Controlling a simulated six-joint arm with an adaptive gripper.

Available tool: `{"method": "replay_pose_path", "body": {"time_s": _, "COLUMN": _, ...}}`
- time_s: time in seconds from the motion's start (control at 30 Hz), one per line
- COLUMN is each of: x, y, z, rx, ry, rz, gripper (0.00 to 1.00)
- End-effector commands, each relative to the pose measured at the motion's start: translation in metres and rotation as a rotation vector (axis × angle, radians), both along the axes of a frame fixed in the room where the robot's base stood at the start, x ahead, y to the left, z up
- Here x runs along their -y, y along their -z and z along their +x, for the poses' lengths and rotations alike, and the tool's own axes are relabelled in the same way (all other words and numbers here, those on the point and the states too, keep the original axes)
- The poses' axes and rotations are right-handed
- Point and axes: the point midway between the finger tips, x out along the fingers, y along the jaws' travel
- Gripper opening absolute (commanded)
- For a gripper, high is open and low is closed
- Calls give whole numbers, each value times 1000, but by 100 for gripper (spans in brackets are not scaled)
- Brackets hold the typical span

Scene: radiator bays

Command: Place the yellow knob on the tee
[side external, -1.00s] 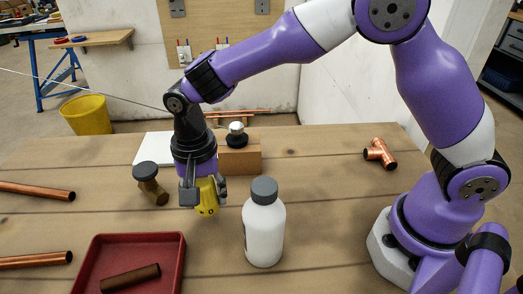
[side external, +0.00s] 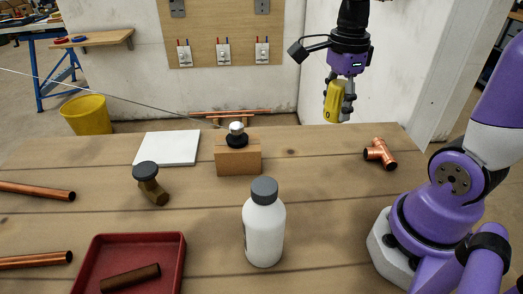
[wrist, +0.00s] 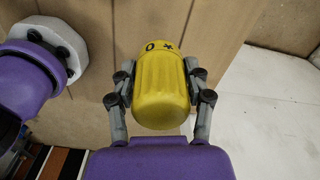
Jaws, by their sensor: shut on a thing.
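My gripper (side external: 340,100) is shut on the yellow knob (side external: 334,98), held in the air above the back right of the table. In the wrist view, the yellow knob (wrist: 161,90) sits between both fingers of my gripper (wrist: 161,88), with dark markings on its top end. The copper tee (side external: 380,153) lies on the table at the right, in front of and below the held knob, apart from it. The tee does not show in the wrist view.
A white bottle (side external: 264,225) stands mid-table. A wooden block (side external: 238,161) bears a valve with a silver top. A brass valve (side external: 152,186) with a dark cap lies left. A red tray (side external: 176,262) holds a dark pipe. Copper pipes (side external: 35,190) lie at the left edge. A white plate (side external: 168,148) lies behind.

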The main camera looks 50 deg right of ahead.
Motion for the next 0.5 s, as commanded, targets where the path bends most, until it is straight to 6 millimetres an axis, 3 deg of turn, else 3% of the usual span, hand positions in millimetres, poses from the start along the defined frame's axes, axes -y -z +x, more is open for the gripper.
{"method": "replay_pose_path", "body": {"time_s": 0.1, "x": 15, "y": 0, "z": -23, "rx": 2, "ry": 161, "rz": -1, "gripper": 12}}
{"method": "replay_pose_path", "body": {"time_s": 0.27, "x": 30, "y": 7, "z": -39, "rx": -1, "ry": 244, "rz": 1, "gripper": 12}}
{"method": "replay_pose_path", "body": {"time_s": 0.5, "x": 83, "y": 43, "z": -64, "rx": -4, "ry": 249, "rz": 4, "gripper": 12}}
